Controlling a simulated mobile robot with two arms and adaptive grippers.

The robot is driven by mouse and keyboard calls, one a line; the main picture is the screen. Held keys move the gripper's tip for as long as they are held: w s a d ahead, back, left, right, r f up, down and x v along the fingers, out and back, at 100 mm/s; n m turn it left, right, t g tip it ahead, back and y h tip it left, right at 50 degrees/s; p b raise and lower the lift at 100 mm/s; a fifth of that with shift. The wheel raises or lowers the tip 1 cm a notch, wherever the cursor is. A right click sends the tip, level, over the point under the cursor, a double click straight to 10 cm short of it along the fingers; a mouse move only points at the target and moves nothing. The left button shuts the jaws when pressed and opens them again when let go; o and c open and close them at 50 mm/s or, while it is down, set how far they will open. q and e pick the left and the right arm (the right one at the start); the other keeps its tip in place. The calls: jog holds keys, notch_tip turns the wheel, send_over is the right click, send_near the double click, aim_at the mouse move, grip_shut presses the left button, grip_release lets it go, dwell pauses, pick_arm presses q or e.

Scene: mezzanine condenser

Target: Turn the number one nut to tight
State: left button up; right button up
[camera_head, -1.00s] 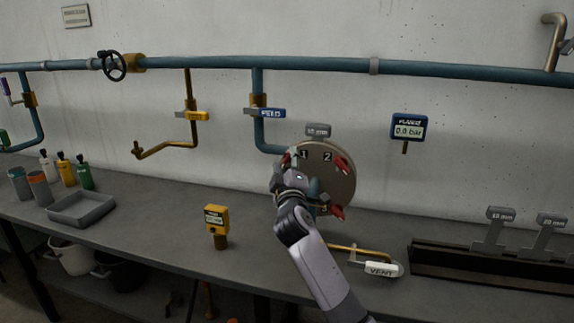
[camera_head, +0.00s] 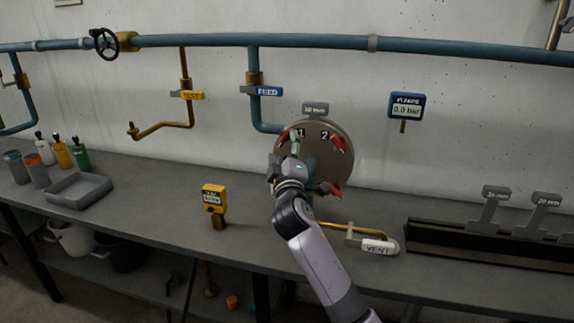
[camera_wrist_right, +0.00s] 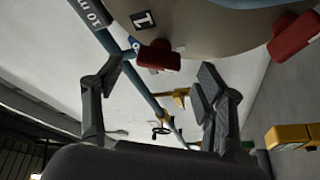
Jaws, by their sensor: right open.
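The round tan flange (camera_head: 338,160) stands upright behind the bench, with labels 1 (camera_head: 301,133) and 2 (camera_head: 325,135). The number one nut (camera_head: 284,137) is red and sits beside the label 1, at the flange's upper left. In the right wrist view the red nut (camera_wrist_right: 158,57) lies beyond and between the fingertips, near the top of the picture. My right gripper (camera_head: 286,155) is just below this nut in the head view and partly hides the flange's left side. In the wrist view the right gripper (camera_wrist_right: 155,82) is open and empty. My left gripper is out of view.
Other red nuts sit at the 2 (camera_head: 339,143) and the lower right (camera_head: 330,188). A yellow gauge tool (camera_head: 214,200) stands left on the bench. The VENT handle (camera_head: 378,247) is right of my arm. Spanners (camera_head: 490,208) stand in a dark rack (camera_head: 450,236) at right.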

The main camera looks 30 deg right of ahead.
jog(key=v, duration=0.8)
jog(key=shift+s, duration=0.25)
jog(key=shift+a+f, duration=0.1)
jog(key=shift+f, duration=0.05)
